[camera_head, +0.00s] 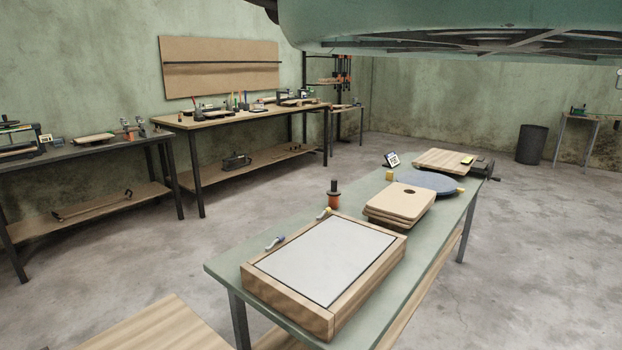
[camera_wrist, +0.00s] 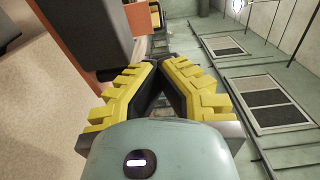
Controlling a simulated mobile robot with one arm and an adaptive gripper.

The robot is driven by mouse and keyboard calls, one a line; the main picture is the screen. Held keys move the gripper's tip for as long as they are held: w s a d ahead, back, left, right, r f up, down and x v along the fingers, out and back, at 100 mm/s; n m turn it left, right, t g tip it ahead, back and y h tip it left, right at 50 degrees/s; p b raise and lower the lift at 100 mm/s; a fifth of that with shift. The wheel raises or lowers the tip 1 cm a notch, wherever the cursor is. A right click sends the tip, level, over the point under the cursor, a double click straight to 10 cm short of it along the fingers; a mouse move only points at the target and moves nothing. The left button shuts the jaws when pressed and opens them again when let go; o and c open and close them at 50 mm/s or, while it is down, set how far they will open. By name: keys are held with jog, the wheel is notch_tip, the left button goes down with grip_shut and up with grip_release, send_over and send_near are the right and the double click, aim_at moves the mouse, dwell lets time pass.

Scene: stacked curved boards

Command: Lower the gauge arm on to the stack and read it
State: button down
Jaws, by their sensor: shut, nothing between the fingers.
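A short stack of pale curved boards (camera_head: 400,203) lies on the long green table, with a dark round mark on its top board. A small device with a lit display (camera_head: 392,159) stands at the table's far left edge. I cannot make out a gauge arm for certain. My gripper (camera_wrist: 158,64) shows only in the wrist view. Its yellow, ridged fingers meet at the tips with nothing between them. A dark grey block (camera_wrist: 88,35) and an orange part lie beyond the fingers in that view. The stack cannot be identified there.
On the green table (camera_head: 222,268), a wooden frame with a grey panel (camera_head: 325,260) fills the near end. A blue-grey disc (camera_head: 425,182) and a wooden board (camera_head: 443,160) lie farther back. Concrete floor is open to the right.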

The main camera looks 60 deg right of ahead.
jog(key=shift+w+d+f+b, duration=0.1)
jog(key=shift+w+f+b, duration=0.05)
jog(key=shift+f+b, duration=5)
